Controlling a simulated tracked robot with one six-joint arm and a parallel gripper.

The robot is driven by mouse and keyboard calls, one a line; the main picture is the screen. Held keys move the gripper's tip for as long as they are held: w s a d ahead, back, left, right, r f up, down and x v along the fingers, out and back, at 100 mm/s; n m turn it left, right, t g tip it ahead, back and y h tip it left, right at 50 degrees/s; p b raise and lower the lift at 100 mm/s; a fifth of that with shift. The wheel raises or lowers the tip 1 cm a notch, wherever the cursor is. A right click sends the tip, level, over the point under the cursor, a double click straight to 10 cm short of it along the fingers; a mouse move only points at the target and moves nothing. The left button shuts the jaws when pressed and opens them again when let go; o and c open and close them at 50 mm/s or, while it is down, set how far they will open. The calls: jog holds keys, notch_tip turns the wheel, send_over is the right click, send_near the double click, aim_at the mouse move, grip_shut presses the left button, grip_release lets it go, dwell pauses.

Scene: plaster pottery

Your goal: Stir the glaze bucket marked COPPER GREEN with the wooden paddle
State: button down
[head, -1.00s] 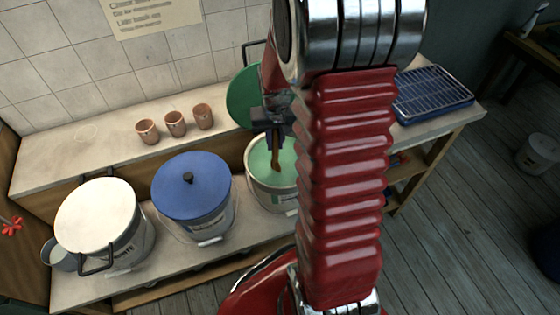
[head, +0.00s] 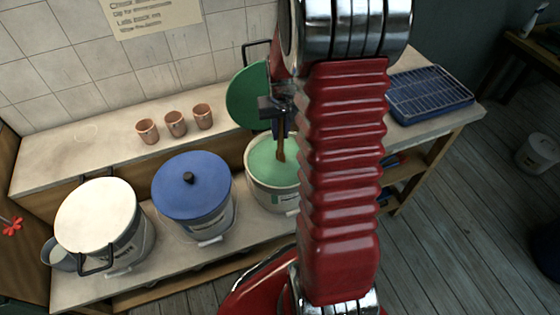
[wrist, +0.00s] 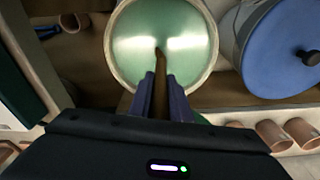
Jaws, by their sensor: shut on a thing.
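The open bucket of green glaze (head: 264,155) stands on the lower shelf, partly behind my arm. Its label is too hidden to read. The same bucket fills the top middle of the wrist view (wrist: 195,20). The wooden paddle (head: 281,151) is held upright over the bucket, its lower end meeting the green surface; how deep it goes I cannot tell. My gripper (head: 281,128) is above the bucket, shut on the paddle. In the wrist view the paddle (wrist: 160,70) shows between the two fingers, reaching the glaze near the bucket's middle.
A blue-lidded bucket (head: 195,190) and a white-lidded bucket (head: 97,217) stand to the left. A green lid (head: 246,98) leans behind the glaze bucket. Several small clay cups (head: 175,124) stand on the upper counter. A blue rack tray (head: 432,95) is at right.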

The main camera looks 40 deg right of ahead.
dwell(0.3)
jog(key=shift+r, duration=5.05)
notch_tip(320, 180, up, 10)
jog(key=shift+a+f, duration=0.1)
